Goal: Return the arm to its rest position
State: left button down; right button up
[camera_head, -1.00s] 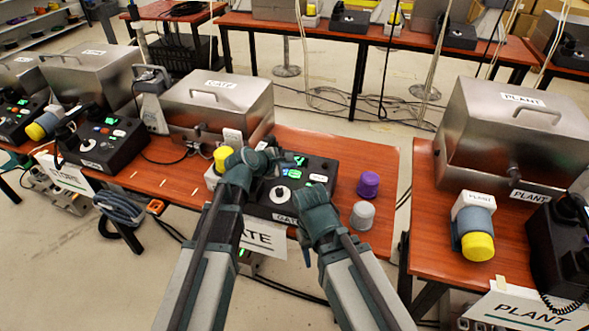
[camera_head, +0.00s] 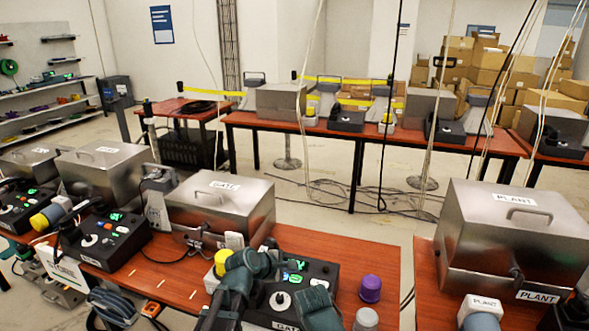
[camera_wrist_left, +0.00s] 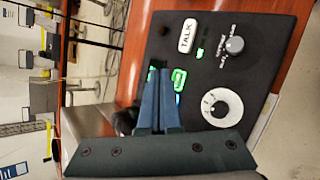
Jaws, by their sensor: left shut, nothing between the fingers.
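My left gripper (camera_wrist_left: 158,98) is shut and empty in the left wrist view, its fingers together above the black GATE console (camera_wrist_left: 215,62). That console shows a TALK button (camera_wrist_left: 187,35), a small grey knob (camera_wrist_left: 235,44), a white dial (camera_wrist_left: 222,108) and green lights. In the head view my left arm (camera_head: 238,285) reaches over the left part of the console (camera_head: 318,277). My right arm (camera_head: 318,308) is at the bottom, in front of the console; its fingers are not visible.
A yellow-capped cylinder (camera_head: 222,262) stands left of the console. A purple cap (camera_head: 370,288) and grey cap (camera_head: 365,320) stand on its right. The steel GATE box (camera_head: 220,207) is behind. The PLANT table (camera_head: 420,262) is across a gap at right.

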pick_arm(q)
jog(key=s+a+m+g+y+p, duration=0.2)
jog(key=s+m+g+y+p, duration=0.1)
jog(key=s+m, duration=0.7)
jog(key=s+a+f+m+g+y+p, duration=0.1)
jog(key=s+a+m+g+y+p, duration=0.2)
jog(key=s+m, duration=0.7)
jog(key=s+g+y, duration=0.2)
jog(key=s, duration=0.2)
jog(key=shift+a, duration=0.25)
